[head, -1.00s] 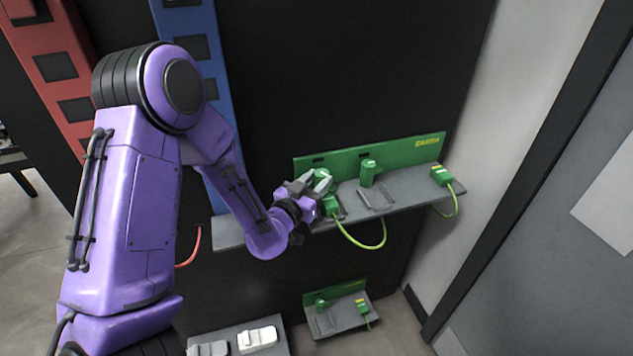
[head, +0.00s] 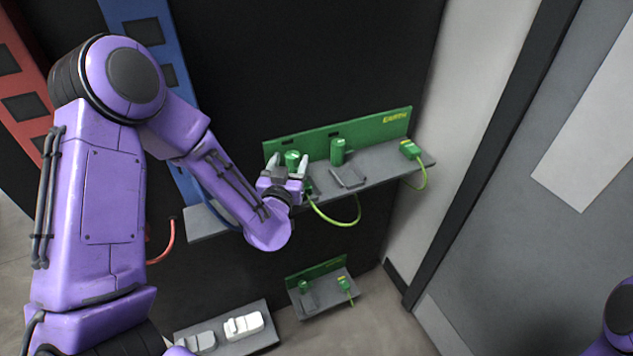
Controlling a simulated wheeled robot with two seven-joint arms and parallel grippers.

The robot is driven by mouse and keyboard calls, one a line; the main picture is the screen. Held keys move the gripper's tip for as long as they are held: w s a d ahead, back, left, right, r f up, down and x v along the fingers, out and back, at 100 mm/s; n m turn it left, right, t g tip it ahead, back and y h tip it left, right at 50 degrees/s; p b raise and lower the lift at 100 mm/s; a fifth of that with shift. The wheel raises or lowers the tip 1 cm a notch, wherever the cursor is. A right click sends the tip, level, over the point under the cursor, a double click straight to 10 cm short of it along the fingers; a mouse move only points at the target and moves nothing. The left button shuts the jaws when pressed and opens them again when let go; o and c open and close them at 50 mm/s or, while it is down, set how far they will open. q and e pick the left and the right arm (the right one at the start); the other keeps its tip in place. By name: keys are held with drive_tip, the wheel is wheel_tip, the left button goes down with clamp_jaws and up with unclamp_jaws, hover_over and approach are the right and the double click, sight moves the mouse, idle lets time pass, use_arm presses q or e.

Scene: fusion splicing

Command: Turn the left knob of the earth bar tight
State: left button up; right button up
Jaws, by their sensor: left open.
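The earth bar is a green back plate (head: 375,133) with yellow lettering, above a grey shelf (head: 386,171). Its left knob (head: 292,157) is a green cylinder at the left end. A second green knob (head: 338,150) stands upright to its right. My left gripper (head: 289,162) is open, its two grey fingers pointing up on either side of the left knob as seen from here. I cannot tell whether they touch it. The gripper body hides the knob's lower part. My right gripper is not in view.
A green plug (head: 410,149) with a yellow-green cable sits at the shelf's right end. Another yellow-green cable (head: 345,223) loops below the shelf near my gripper. A smaller green bar unit (head: 320,285) and a grey tray with white blocks (head: 243,324) are lower down.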

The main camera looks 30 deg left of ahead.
sight(297, 161)
use_arm(q)
drive_tip(key=n+g+y+b, duration=0.1)
drive_tip(key=y, duration=0.1)
drive_tip(key=f+n+g+y+b, duration=0.1)
drive_tip(key=n+y+b, duration=0.1)
drive_tip(key=d+n+g+y+b, duration=0.1)
drive_tip(key=y, duration=0.1)
drive_tip(key=shift+w+f+n+g, duration=0.2)
drive_tip(key=shift+w+n+g, duration=0.1)
drive_tip(key=n+g+y+b, duration=0.1)
drive_tip(key=b, duration=0.2)
drive_tip(key=n+g+y+b, duration=0.1)
drive_tip(key=n+g+b, duration=0.1)
drive_tip(key=b, duration=0.2)
drive_tip(key=n+g+y+b, duration=0.1)
drive_tip(key=g+y+b, duration=0.1)
drive_tip(key=b, duration=0.1)
drive_tip(key=shift+w+d+f, duration=0.1)
drive_tip(key=shift+w+d, duration=0.15)
drive_tip(key=shift+w, duration=0.1)
drive_tip(key=shift+s+d+r+p, duration=0.25)
drive_tip(key=shift+d+r, duration=0.15)
drive_tip(key=shift+d, duration=0.1)
drive_tip(key=shift+s+d+r+p, duration=0.1)
drive_tip(key=shift+d+r+p, duration=0.1)
drive_tip(key=shift+d+r, duration=0.25)
drive_tip(key=v, duration=0.8)
drive_tip(key=shift+d, duration=0.25)
drive_tip(key=shift+s+f, duration=0.1)
drive_tip(key=shift+f, duration=0.05)
